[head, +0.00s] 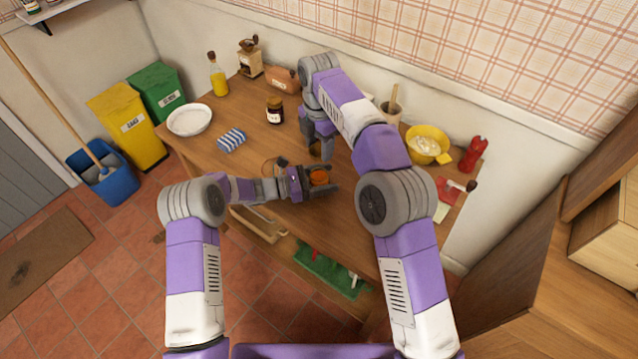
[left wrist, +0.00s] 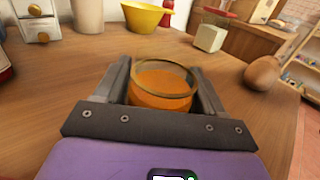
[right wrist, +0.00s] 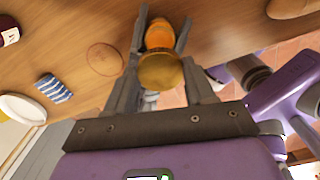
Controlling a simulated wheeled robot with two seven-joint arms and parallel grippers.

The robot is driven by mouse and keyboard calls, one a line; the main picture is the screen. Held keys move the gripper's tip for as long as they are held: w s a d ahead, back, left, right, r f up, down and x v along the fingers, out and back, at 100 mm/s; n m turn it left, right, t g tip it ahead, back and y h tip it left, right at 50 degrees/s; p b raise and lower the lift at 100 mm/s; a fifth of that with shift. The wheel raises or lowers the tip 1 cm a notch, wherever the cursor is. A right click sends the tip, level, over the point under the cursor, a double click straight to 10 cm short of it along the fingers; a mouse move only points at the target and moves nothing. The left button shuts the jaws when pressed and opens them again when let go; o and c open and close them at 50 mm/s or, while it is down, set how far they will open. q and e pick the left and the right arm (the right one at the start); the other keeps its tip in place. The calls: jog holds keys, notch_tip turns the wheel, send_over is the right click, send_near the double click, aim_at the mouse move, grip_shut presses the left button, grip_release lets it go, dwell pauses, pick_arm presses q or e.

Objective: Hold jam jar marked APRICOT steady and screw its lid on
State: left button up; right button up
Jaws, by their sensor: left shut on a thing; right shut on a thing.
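The open jar of orange jam (head: 319,177) is between the fingers of my left gripper (head: 322,180), which is shut on it near the table's front. In the left wrist view the jar (left wrist: 160,88) looks upright, its rim bare and orange contents showing. Its lettering is not visible. My right gripper (head: 319,150) points down and is shut on a gold lid (right wrist: 160,72). The lid appears above the jar and apart from it; the orange jar (right wrist: 160,36) shows beyond it in the right wrist view. The right arm partly covers this area in the head view.
A dark lidded jar (head: 275,109) stands farther back on the table (head: 200,150). A striped cloth (head: 231,139) and white plate (head: 190,120) lie left. A yellow bowl (head: 428,143) and red bottle (head: 473,154) stand right. A green cloth (head: 318,262) lies at the front edge.

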send_over(319, 171)
jog(key=shift+f, duration=2.5)
jog(key=shift+f, duration=0.9)
jog(key=shift+f, duration=0.5)
